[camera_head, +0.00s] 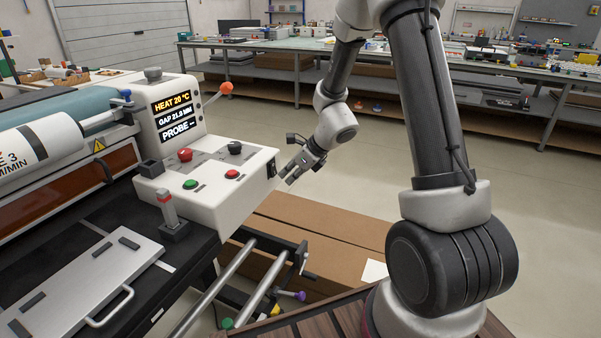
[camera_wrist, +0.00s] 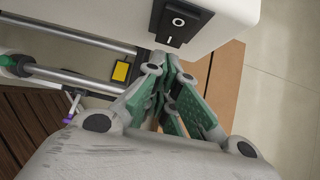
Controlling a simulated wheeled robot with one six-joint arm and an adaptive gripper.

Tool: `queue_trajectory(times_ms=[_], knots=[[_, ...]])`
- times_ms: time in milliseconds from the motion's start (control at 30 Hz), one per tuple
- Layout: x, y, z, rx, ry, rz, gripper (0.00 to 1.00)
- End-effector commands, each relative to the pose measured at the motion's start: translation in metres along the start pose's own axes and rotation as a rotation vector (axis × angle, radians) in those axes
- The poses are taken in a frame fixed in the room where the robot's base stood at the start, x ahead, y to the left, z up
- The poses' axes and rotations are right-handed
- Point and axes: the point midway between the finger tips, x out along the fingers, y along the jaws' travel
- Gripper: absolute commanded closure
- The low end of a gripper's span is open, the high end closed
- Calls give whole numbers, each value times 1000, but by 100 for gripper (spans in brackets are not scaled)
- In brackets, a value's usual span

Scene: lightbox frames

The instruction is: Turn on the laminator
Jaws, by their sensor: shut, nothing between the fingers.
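The laminator (camera_head: 215,188) stands at the left, with a white control box and a display reading HEAT 20 °C, GAP 21.3 MM and PROBE. A black rocker switch (camera_head: 272,168) sits on the box's right end face. In the wrist view the switch (camera_wrist: 175,25) shows O and I marks, close beyond my fingertips. My gripper (camera_head: 290,176) is just right of that face in the head view. In the wrist view my gripper (camera_wrist: 168,62) is shut and empty, its tips near the switch's lower end. I cannot tell whether they touch it.
An orange-tipped lever (camera_head: 226,88) stands behind. Metal rails (camera_head: 250,275) and a cardboard box (camera_head: 325,235) lie below. A long workbench (camera_head: 400,62) stands at the back; open floor lies between.

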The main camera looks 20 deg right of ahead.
Motion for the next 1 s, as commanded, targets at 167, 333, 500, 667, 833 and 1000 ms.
queue_trajectory(times_ms=[167,333,500,667,833,1000], knots=[[7,0,7,1,0,1,100],[8,0,8,1,0,0,100],[8,0,8,1,0,1,100],[14,0,12,1,-1,1,100],[14,0,12,1,-1,0,100],[11,0,14,1,-2,0,100]])
